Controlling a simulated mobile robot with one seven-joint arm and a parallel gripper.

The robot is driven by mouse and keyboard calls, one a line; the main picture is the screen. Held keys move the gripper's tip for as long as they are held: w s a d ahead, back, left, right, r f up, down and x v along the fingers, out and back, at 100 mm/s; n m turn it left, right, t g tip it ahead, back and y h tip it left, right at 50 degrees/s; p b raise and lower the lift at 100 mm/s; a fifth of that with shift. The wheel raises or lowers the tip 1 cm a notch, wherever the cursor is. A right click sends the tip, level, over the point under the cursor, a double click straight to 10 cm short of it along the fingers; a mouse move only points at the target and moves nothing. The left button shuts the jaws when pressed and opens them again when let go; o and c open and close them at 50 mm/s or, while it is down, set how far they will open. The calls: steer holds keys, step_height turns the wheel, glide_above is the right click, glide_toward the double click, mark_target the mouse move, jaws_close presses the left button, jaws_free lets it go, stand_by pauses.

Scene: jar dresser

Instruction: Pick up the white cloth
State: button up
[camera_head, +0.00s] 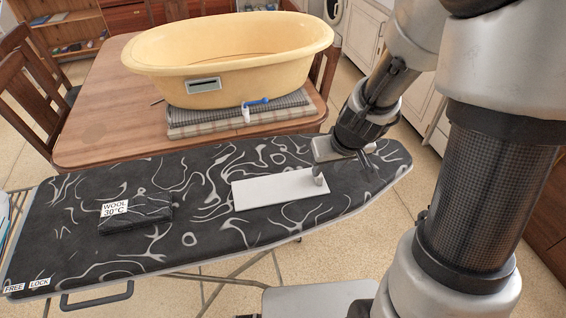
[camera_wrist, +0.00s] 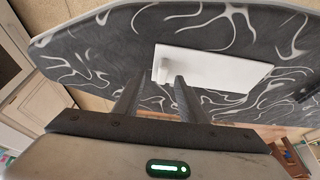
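A flat, smooth white rectangle, the only thing here that fits the white cloth (camera_head: 262,192), lies on the right half of the patterned ironing board (camera_head: 190,240). It also shows in the wrist view (camera_wrist: 215,70). A small upright stub stands at its end nearest my gripper; I cannot tell whether it is part of it. My gripper (camera_head: 343,166) is over the board at the right end of the white piece. In the wrist view its two fingers (camera_wrist: 157,88) are apart, with a gap between them and nothing clearly held.
A dark folded bundle labelled "WOOL 30°C" (camera_head: 137,216) lies on the board's left. Behind is a wooden table (camera_head: 100,130) with a big yellow tub (camera_head: 225,50), folded checked cloths (camera_head: 200,127) and a blue-handled roller (camera_head: 250,106). Wooden chairs stand around the table.

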steer(key=x, duration=0.4)
steer(key=a+b+x, duration=0.1)
steer(key=x, duration=0.1)
steer(key=shift+w, duration=0.5)
steer(key=shift+r, duration=0.1)
jaws_close()
